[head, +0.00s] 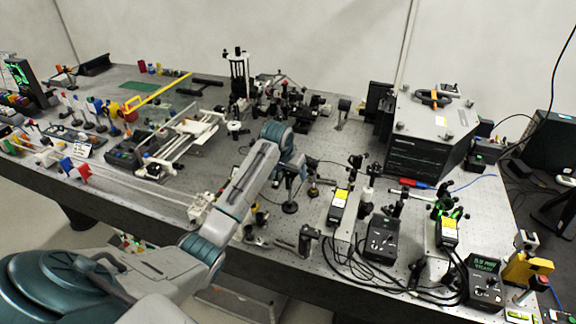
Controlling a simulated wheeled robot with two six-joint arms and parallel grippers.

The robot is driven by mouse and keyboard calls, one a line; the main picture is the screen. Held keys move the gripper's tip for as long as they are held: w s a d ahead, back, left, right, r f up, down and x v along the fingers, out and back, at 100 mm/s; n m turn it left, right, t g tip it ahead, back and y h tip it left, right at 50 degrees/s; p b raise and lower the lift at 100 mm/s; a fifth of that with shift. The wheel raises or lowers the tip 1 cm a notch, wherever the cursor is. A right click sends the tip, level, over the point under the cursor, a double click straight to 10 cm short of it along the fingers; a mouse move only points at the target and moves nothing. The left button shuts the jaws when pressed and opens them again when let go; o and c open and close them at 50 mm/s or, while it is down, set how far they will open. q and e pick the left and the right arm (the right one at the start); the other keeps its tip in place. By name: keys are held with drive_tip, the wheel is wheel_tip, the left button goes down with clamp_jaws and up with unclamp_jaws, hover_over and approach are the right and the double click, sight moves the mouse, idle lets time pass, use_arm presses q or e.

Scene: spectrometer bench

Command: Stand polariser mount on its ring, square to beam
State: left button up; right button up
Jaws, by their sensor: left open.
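My left arm comes in from the lower left and reaches over the middle of the bench. Its left gripper (297,177) is small in the picture and points down over the bench; it is open. A dark post-mounted optic on a round black base (289,207) stands just below the gripper; whether it touches the fingers cannot be told. I cannot tell which of the small dark mounts is the polariser mount, nor make out its ring. Part of the bench behind my forearm is hidden. My right gripper is not in view.
The perforated bench (330,262) is crowded. Yellow-labelled boxes (340,203) and a cabled black controller (381,238) stand to the right. A big black instrument (415,157) stands behind them. A white rail frame (184,140) lies left. Small gaps remain near the gripper.

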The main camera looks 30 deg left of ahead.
use_arm(q)
drive_tip(key=b+v, duration=0.4)
drive_tip(key=v, duration=0.7)
drive_tip(key=shift+s+r+b, duration=0.2)
drive_tip(key=shift+r+b, duration=0.15)
drive_tip(key=shift+b, duration=0.05)
